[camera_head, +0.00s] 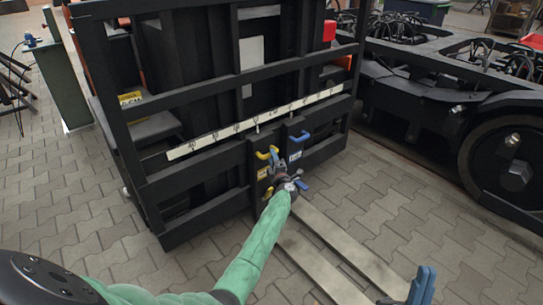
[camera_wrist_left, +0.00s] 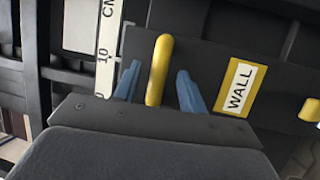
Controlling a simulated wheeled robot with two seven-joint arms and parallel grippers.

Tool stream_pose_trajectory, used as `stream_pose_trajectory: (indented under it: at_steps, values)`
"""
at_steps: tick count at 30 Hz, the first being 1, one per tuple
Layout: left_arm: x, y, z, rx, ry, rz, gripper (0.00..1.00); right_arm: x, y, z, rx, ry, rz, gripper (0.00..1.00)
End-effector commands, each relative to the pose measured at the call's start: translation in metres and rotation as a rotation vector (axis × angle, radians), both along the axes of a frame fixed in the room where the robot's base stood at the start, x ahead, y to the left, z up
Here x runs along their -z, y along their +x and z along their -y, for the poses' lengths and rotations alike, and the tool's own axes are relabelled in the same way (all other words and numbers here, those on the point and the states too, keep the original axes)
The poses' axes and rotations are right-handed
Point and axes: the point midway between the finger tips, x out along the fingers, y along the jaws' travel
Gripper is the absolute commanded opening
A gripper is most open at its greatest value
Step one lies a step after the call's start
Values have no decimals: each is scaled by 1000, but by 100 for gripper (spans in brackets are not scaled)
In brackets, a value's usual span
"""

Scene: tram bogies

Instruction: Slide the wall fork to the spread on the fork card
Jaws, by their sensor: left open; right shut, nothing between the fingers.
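The wall fork is the left of two dark fork uprights, with a yellow upper handle (camera_head: 265,154) and a yellow-edged label (camera_wrist_left: 235,87) reading WALL. The other fork has a blue handle (camera_head: 299,137). My left gripper (camera_wrist_left: 157,88) is open, its blue fingers on either side of the yellow handle (camera_wrist_left: 158,68) in the left wrist view; contact cannot be told. My green left arm hides part of the wall fork in the head view. My right gripper (camera_head: 420,287) is shut and empty at the bottom right. A yellow-and-white card (camera_head: 131,98) ends in "CM"; its figure is unclear.
A white centimetre scale (camera_head: 215,135) runs along the black carriage frame above the forks. Two flat fork tines (camera_head: 350,252) lie low over the paving toward me. A tram bogie with a large wheel (camera_head: 513,168) stands at the right.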

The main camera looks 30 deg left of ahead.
Motion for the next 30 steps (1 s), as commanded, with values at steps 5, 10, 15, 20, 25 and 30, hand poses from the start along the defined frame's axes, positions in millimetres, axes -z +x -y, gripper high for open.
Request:
stream_pose_trajectory:
  at_steps: [5, 10, 15, 20, 25, 30]
  values:
    - [3, -16, 17, 1, -2, -1, 41, 25, 20, -6, -6, -30, -118, 0]
    - [6, -27, 29, 2, 0, 0, 41, 45, 32, -11, -9, -51, -197, 0]
    - [8, -33, 34, 2, -1, -1, 41, 55, 38, -12, -10, -61, -236, 0]
    - [8, -34, 36, 2, 0, 0, 41, 58, 39, -13, -11, -64, -246, 0]
    - [8, -34, 35, 2, 0, 0, 41, 58, 39, -13, -11, -64, -246, 0]
    - [8, -34, 35, 2, 0, 0, 41, 57, 39, -13, -12, -64, -243, 0]
